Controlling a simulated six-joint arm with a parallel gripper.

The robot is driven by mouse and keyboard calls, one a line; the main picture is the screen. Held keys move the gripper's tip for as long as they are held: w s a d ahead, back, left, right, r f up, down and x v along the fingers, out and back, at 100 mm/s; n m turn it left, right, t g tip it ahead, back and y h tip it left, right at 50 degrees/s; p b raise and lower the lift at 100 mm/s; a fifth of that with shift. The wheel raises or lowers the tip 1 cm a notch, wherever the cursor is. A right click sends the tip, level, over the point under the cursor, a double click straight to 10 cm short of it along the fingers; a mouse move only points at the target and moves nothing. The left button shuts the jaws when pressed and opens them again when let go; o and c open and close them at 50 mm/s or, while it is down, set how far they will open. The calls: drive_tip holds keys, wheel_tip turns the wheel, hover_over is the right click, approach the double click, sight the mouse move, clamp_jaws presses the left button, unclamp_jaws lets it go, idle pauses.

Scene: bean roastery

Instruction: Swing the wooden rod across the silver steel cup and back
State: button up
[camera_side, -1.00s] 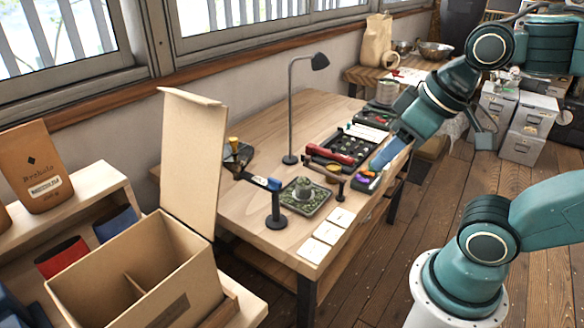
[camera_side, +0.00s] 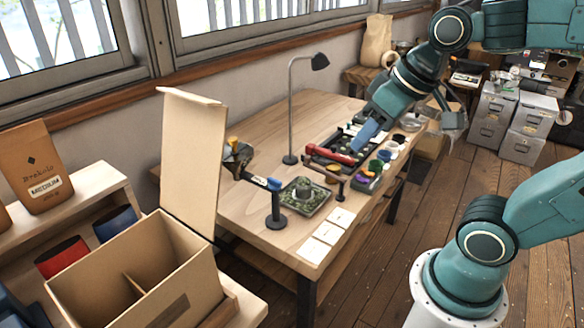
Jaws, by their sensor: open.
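My gripper (camera_side: 359,146) is open, pointing down over the black tray at the table's right part, well away from the rod. Its fingers hide part of that tray.
A red tool (camera_side: 331,154) lies on the black tray, just left of my gripper. Small coloured cups (camera_side: 367,179) line the front right. White cards (camera_side: 327,233) lie along the front edge. A black lamp (camera_side: 291,110) stands behind. The left front of the tabletop is bare.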

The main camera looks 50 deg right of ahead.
drive_tip(key=w+d+m, duration=0.1)
drive_tip(key=w+d, duration=0.4)
drive_tip(key=w, duration=0.4)
drive_tip(key=m+g+h, duration=0.1)
drive_tip(key=m+h, duration=0.1)
drive_tip(key=m, duration=0.1)
hover_over(308, 157)
drive_tip(key=s+a, duration=0.2)
drive_tip(key=s, duration=0.3)
wheel_tip(308, 157, down, 16)
drive_tip(key=shift+s+a+f, duration=0.15)
drive_tip(key=shift+f+y, duration=0.15)
drive_tip(key=shift+y, duration=0.15)
drive_tip(key=shift+x, duration=6.7)
drive_tip(key=shift+s, duration=0.1)
clamp_jaws()
